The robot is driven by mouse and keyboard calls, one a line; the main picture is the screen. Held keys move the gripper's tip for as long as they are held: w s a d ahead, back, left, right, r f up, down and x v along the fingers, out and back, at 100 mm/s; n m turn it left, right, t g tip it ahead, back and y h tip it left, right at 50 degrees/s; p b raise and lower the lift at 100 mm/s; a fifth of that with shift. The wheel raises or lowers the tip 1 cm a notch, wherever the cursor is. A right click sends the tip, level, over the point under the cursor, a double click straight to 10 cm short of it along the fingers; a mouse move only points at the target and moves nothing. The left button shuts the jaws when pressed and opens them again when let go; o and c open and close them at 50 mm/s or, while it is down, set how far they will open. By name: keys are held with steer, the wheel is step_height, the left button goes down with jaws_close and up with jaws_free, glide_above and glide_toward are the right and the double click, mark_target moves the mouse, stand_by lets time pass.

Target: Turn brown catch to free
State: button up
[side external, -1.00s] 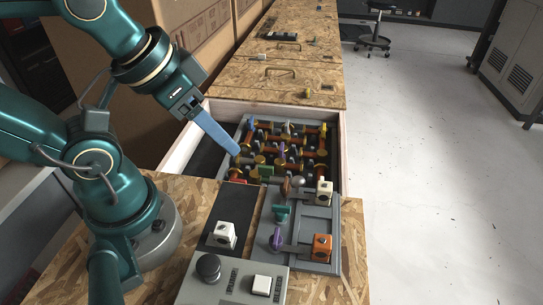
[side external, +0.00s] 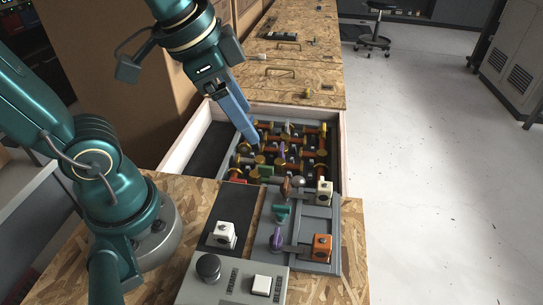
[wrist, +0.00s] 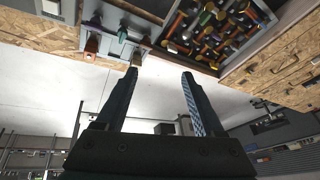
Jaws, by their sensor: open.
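A small brown catch (side external: 286,189) stands at the far edge of the grey latch panel (side external: 262,243), beside a metal ball knob (side external: 298,182). It is small in the side view, and its exact turn is hard to tell. Green (side external: 281,212) and purple (side external: 277,239) catches stand nearer on the same panel. My gripper (side external: 256,145) points down over the drawer of pipes, beyond the brown catch and apart from it. In the wrist view my gripper (wrist: 160,75) has its two fingers spread with nothing between them. The panel shows at the upper left there.
The open drawer (side external: 343,150) holds several coloured valves and pipes. A cream block (side external: 324,194) and an orange block (side external: 322,248) sit at the panel's right side. A white block (side external: 222,235) is left of it. A control box (side external: 232,285) with a black knob stands in front.

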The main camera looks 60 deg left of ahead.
steer(key=w+d+f+m+g, duration=0.2)
steer(key=w+f+m+g, duration=0.1)
steer(key=w+f+m, duration=0.15)
steer(key=g, duration=0.2)
glide_above(286, 182)
step_height(286, 182, down, 4)
steer(key=shift+w+f, duration=0.1)
steer(key=shift+f, duration=2.95)
jaws_close()
